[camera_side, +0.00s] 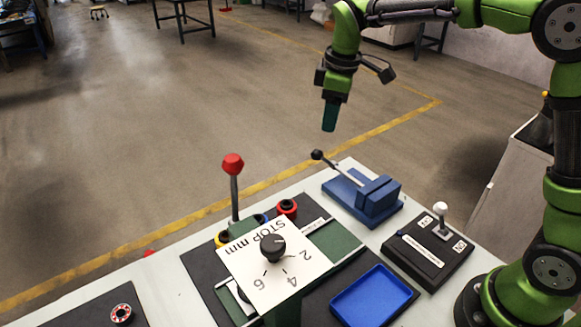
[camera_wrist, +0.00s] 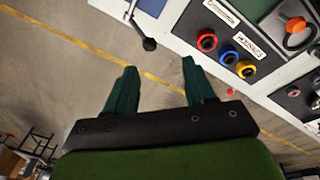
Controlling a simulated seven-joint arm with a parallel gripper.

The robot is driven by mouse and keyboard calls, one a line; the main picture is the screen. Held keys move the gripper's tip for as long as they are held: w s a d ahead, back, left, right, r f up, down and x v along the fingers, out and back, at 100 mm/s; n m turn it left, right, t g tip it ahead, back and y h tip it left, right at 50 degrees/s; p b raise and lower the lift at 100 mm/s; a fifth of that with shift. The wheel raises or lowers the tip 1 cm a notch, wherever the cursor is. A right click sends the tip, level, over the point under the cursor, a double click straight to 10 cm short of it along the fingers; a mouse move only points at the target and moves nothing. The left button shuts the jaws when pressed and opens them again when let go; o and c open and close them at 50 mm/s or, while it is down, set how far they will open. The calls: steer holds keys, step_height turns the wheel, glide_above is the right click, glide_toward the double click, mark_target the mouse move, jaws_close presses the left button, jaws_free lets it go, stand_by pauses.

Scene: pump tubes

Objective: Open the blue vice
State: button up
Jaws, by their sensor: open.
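The blue vice (camera_side: 376,196) sits on the white table's back corner in the side view, with its lever rising to the left and ending in a black knob (camera_side: 317,155). In the wrist view the lever's black knob (camera_wrist: 149,44) shows near the top, with part of the blue vice (camera_wrist: 152,6) cut off by the top edge. My gripper (camera_side: 329,117) is above the vice's lever and a little behind it in the side view, pointing down and touching nothing. In the wrist view its two green fingers (camera_wrist: 157,80) are spread apart and empty, with floor between them.
A red-knobbed lever (camera_side: 233,164) stands upright left of the vice. A dial panel (camera_side: 272,262), a blue tray (camera_side: 371,296) and a black box with a white-knobbed joystick (camera_side: 439,220) are nearby. The wrist view shows red, blue and yellow rings (camera_wrist: 228,56). Air around my gripper is clear.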

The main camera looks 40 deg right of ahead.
mark_target(319, 150)
steer(key=w+f+n, duration=0.1)
steer(key=f, duration=0.4)
steer(key=w+d+f+n, duration=0.1)
steer(key=w+f+n, duration=0.1)
steer(key=f, duration=0.2)
steer(key=w+f+n, duration=0.1)
steer(key=f+n, duration=0.1)
steer(key=f, duration=0.3)
steer(key=shift+w+d+f+h, duration=0.3)
steer(key=shift+w+f, duration=0.05)
jaws_close()
